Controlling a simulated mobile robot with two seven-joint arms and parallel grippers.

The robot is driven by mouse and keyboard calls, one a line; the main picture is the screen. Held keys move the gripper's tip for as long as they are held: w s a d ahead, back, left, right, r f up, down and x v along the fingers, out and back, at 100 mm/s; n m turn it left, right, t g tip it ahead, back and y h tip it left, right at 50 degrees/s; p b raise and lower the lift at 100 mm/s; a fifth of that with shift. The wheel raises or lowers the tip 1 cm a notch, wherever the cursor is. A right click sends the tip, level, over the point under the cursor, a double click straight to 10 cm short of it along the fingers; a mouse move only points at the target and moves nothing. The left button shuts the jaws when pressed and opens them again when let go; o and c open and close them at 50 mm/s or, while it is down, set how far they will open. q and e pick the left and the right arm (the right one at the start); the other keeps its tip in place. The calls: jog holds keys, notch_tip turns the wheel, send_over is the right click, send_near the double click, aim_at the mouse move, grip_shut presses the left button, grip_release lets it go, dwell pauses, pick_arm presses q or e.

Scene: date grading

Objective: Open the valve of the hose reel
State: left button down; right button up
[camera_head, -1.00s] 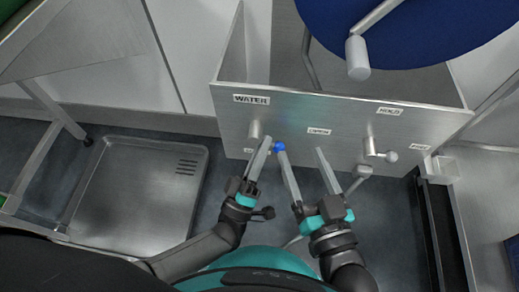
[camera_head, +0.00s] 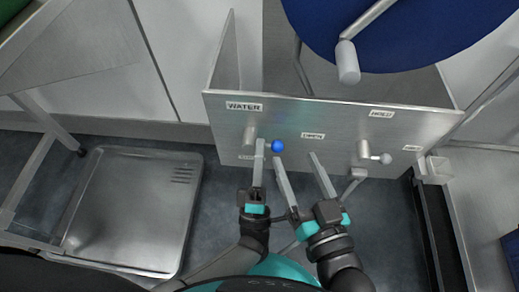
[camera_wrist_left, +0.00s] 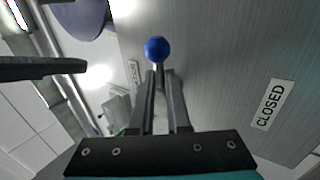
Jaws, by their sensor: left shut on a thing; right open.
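The water valve is a metal stub (camera_head: 250,134) under the "WATER" label on a steel panel. Its lever ends in a blue ball knob (camera_head: 278,146), right of and slightly below the stub. My left gripper (camera_head: 259,150) is at the lever. In the left wrist view its fingers (camera_wrist_left: 161,82) are shut on the lever's stem just below the blue knob (camera_wrist_left: 157,49). The "CLOSED" label shows in the wrist view (camera_wrist_left: 272,104). The "OPEN" label (camera_head: 312,135) is right of the knob. My right gripper (camera_head: 297,158) is open and empty, below that label.
A second lever with a grey knob (camera_head: 385,158) sits on the panel's right, between the "HOLD" (camera_head: 381,114) and "FREE" labels. The blue reel disc (camera_head: 400,30) with a crank handle (camera_head: 348,62) overhangs above. A steel floor tray (camera_head: 130,215) lies left.

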dwell(0.3)
pick_arm(q)
jog(key=c, duration=0.9)
grip_release()
